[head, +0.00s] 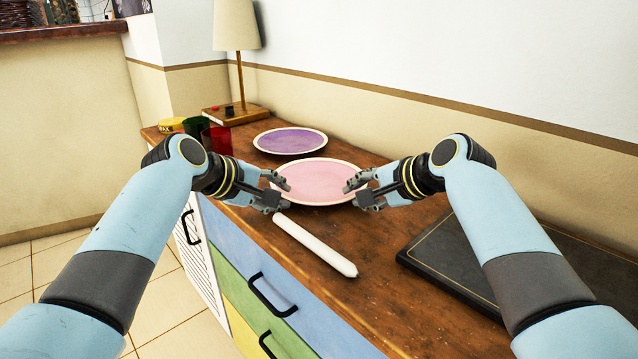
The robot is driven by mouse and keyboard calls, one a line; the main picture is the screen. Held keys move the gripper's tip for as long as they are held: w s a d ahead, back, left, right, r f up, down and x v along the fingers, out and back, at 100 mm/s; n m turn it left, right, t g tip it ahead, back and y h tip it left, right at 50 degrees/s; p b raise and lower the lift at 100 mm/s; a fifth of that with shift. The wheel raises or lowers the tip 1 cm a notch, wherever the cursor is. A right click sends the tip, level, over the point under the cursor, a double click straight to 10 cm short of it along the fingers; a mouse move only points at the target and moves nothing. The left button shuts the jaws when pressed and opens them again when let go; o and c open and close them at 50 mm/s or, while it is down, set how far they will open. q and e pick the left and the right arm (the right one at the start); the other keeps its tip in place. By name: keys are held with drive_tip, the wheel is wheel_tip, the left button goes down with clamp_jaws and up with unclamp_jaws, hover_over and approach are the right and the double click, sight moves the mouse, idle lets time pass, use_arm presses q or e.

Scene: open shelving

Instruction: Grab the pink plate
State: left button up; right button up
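The pink plate (318,181) has a cream rim and lies flat on the wooden cabinet top, in the middle of the head view. My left gripper (282,190) is at the plate's left edge, with its fingers apart around the rim. My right gripper (356,192) is at the plate's right edge, also with its fingers apart near the rim. I cannot tell whether either gripper touches the plate. The fingers hide small parts of the rim on both sides.
A purple plate (290,140) lies just behind. A white cylindrical rod (313,244) lies in front, and a dark flat book-like thing (452,262) lies right. Red (217,140) and green (196,127) cups and a lamp (236,40) stand back left. The wall bounds the back.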

use_arm(q)
drive_tip(key=shift+w+d+f, duration=0.35)
drive_tip(key=shift+w+f, duration=0.05)
use_arm(e)
drive_tip(key=shift+w+a+f, duration=0.4)
drive_tip(key=shift+w, duration=0.05)
use_arm(q)
drive_tip(key=shift+c, duration=0.3)
use_arm(e)
drive_tip(key=shift+c, duration=0.3)
use_arm(q)
clamp_jaws()
use_arm(e)
clamp_jaws()
